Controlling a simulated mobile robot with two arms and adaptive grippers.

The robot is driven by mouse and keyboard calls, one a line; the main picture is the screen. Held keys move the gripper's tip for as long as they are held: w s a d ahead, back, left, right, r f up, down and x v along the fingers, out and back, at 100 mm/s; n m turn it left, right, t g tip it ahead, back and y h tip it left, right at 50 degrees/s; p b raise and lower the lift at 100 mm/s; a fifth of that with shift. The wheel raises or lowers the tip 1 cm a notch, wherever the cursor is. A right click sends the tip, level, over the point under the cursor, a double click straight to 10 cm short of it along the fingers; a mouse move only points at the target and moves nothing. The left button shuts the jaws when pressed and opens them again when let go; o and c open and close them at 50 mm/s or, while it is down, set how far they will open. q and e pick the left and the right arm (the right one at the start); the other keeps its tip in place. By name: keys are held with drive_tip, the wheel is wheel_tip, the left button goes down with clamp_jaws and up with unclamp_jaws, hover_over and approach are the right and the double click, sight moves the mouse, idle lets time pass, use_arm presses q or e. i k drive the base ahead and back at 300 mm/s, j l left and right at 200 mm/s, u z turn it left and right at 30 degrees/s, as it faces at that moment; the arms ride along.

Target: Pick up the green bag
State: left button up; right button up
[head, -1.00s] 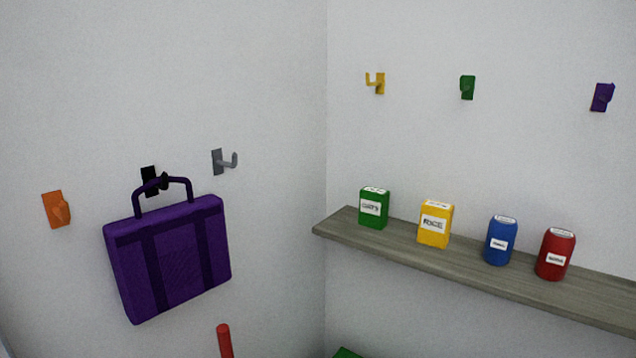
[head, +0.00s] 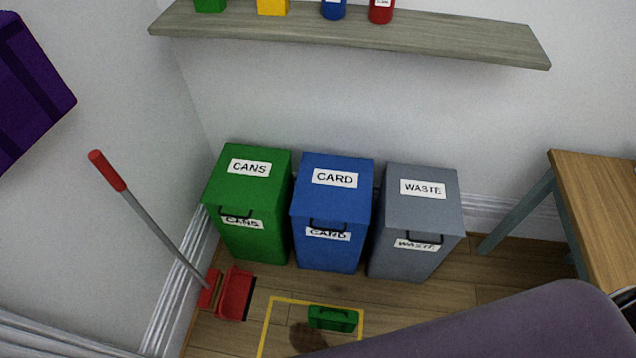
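A small green bag-like item (head: 333,318) with a dark handle lies on the wood floor, inside a yellow outline (head: 289,301). It is small in view, and I cannot tell for sure that it is a bag. It is in front of the bins, near the bottom of the head view. A purple bag (head: 30,85) hangs on the left wall, cut off by the picture's edge. Neither of my grippers shows.
Green CANS (head: 262,160), blue CARD (head: 336,165) and grey WASTE (head: 428,176) bins stand against the wall. A red-handled dustpan (head: 238,292) is at left. A purple-grey rounded surface (head: 520,325) blocks the lower right. A wooden table (head: 600,190) stands at right.

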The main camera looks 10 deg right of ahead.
sight(319, 317)
drive_tip(key=k+l, duration=0.1)
drive_tip(key=k, duration=0.35)
drive_tip(key=k+l+z, duration=0.15)
drive_tip(key=k, duration=0.25)
drive_tip(key=k+l, duration=0.15)
drive_tip(key=k, duration=0.3)
drive_tip(key=j+z, duration=0.05)
